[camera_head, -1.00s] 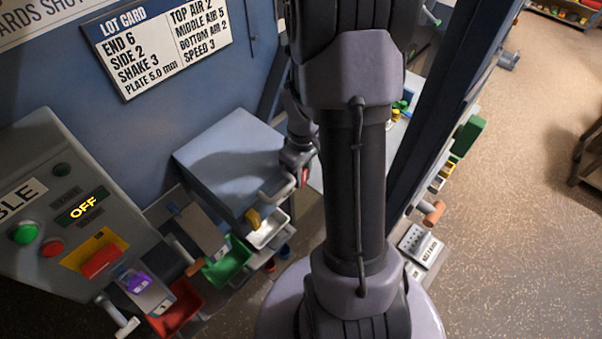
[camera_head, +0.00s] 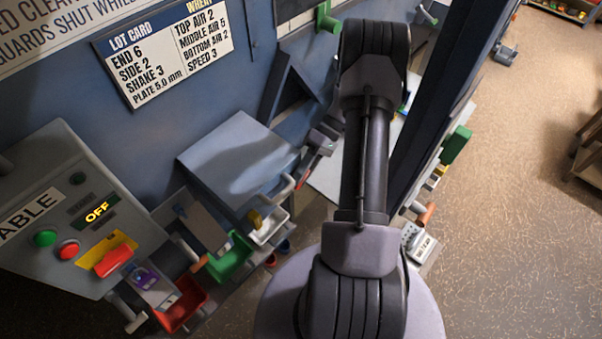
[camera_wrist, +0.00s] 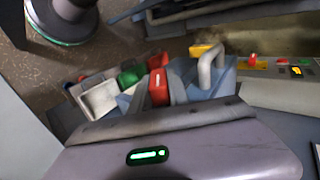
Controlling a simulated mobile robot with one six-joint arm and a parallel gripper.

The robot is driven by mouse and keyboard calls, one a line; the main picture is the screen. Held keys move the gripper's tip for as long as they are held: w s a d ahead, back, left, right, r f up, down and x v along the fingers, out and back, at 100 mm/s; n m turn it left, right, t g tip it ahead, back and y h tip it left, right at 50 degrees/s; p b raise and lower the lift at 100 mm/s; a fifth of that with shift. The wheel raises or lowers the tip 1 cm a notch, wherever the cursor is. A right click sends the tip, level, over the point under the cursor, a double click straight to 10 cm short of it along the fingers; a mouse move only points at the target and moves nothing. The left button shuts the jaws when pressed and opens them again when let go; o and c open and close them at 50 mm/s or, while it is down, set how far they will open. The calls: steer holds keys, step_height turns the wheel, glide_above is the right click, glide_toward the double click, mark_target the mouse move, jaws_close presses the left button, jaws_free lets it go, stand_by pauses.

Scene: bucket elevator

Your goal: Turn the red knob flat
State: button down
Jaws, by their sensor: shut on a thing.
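The red knob (camera_head: 113,260) is a thick bar on a yellow plate, low on the grey control panel (camera_head: 40,215) at the left of the head view. It also shows small at the right of the wrist view (camera_wrist: 253,60). Its exact turn angle is hard to tell. The panel display reads OFF. My gripper (camera_head: 304,178) is well to the right of the knob, past the blue-grey box, and does not touch it. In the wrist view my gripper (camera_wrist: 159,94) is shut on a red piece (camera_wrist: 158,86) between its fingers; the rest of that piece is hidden.
A blue-grey box (camera_head: 228,155) stands between my gripper and the panel. Below it are a white tray (camera_head: 268,232), a green tray (camera_head: 232,258) and a red tray (camera_head: 183,305). A dark slanted post (camera_head: 440,110) rises right of my arm. Open floor lies at the right.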

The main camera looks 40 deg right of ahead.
steer(key=y, duration=0.1)
steer(key=y+b, duration=0.1)
steer(key=y, duration=0.1)
steer(key=shift+d+f+y, duration=0.1)
steer(key=shift+f+y, duration=0.2)
steer(key=shift+y+b, duration=0.7)
steer(key=shift+y, duration=0.5)
steer(key=shift+g, duration=0.3)
steer(key=shift+s, duration=0.1)
steer(key=c, duration=1.5)
jaws_free()
steer(key=shift+r, duration=0.2)
